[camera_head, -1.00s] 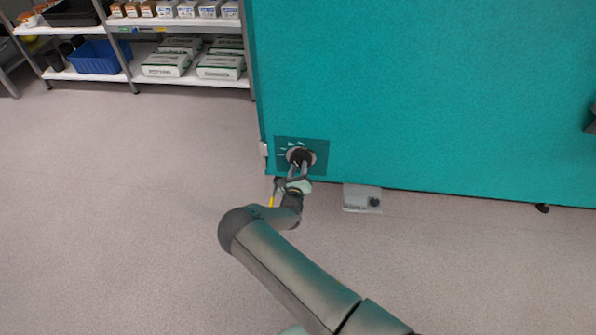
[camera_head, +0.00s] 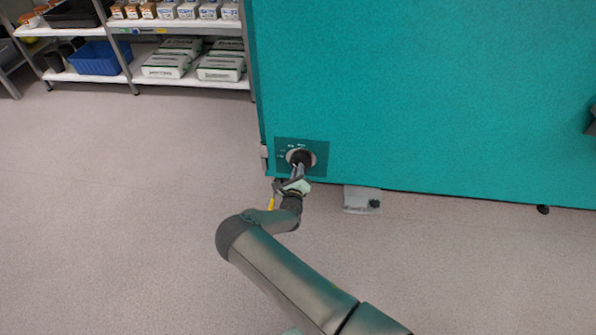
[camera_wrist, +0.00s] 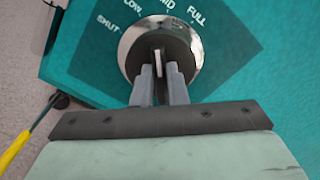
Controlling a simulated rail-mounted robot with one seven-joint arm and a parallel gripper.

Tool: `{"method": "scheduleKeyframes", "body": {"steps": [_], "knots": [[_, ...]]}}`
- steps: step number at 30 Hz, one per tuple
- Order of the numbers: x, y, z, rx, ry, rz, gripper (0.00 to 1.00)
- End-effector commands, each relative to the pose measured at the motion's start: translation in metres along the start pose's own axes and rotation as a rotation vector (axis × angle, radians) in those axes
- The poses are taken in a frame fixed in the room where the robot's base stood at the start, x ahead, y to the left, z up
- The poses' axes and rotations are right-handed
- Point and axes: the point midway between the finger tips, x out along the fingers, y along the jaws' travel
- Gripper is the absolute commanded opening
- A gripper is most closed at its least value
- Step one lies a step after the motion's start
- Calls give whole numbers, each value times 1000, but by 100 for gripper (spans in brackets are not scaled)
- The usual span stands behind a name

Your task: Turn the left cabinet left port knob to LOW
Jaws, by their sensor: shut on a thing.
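The port knob (camera_head: 301,156) is dark, in a silvery round ring on a dark teal plate (camera_head: 318,147) at the lower left of the teal cabinet front. In the wrist view the knob (camera_wrist: 149,45) sits inside its shiny ring (camera_wrist: 190,53). White labels SHUT, LOW, MID and FULL curve around its upper side. My gripper (camera_head: 298,172) is shut on the knob's grip, with one finger on each side in the wrist view (camera_wrist: 159,80). A pale strip shows between the fingers, roughly upright. The fingers partly hide the knob, so its exact setting is unclear.
A grey box-like fitting (camera_head: 360,199) sticks out at the cabinet's bottom edge, right of my gripper. A shelf rack (camera_head: 190,86) with a blue bin (camera_head: 95,57) and bags stands at the back left. The floor left of my arm is clear.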

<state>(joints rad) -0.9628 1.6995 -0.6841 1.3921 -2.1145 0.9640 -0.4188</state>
Motion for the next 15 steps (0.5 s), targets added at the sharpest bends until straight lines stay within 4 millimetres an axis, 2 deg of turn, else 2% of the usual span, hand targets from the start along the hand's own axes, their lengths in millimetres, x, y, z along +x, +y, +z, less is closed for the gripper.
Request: {"method": "scheduleKeyframes", "body": {"steps": [6, 15], "knots": [[-1, 1, -1, -148, 0, 1, 0], [-1, 2, -2, -279, 1, 1, 0]]}}
